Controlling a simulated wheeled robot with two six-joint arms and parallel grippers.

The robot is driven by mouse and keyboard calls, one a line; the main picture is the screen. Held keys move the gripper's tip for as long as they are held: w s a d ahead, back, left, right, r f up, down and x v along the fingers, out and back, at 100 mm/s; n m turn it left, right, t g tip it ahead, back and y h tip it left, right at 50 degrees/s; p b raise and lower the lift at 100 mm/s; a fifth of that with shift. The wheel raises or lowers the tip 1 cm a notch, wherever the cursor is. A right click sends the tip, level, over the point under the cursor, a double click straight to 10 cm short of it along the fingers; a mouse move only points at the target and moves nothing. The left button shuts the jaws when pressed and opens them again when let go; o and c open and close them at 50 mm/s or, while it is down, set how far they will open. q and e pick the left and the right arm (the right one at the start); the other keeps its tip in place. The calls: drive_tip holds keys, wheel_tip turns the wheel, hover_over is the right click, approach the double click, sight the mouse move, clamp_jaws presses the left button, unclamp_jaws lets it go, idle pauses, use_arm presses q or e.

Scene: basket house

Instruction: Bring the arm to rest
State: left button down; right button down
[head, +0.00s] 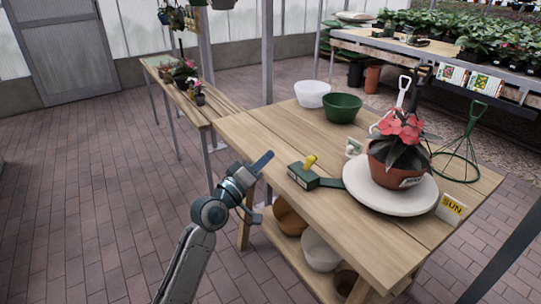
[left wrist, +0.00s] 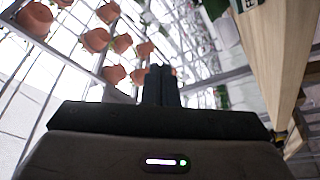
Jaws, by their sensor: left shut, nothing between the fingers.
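My left gripper (head: 261,163) is beside the left edge of the wooden table (head: 262,126) in the head view, with nothing in it. Its fingers are together, and they also show closed in the left wrist view (left wrist: 161,84). My left arm comes up from the bottom of the head view, over the brick floor. My right gripper is not in the head view.
On the table are a white bowl (head: 312,93), a green bowl (head: 342,108), a dark green box with a yellow part (head: 303,177), and a potted red-flowered plant (head: 397,153) on a white round stand (head: 362,186). The brick floor at left (head: 90,180) is clear.

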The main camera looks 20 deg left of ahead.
use_arm(q)
drive_tip(key=shift+f, duration=0.1)
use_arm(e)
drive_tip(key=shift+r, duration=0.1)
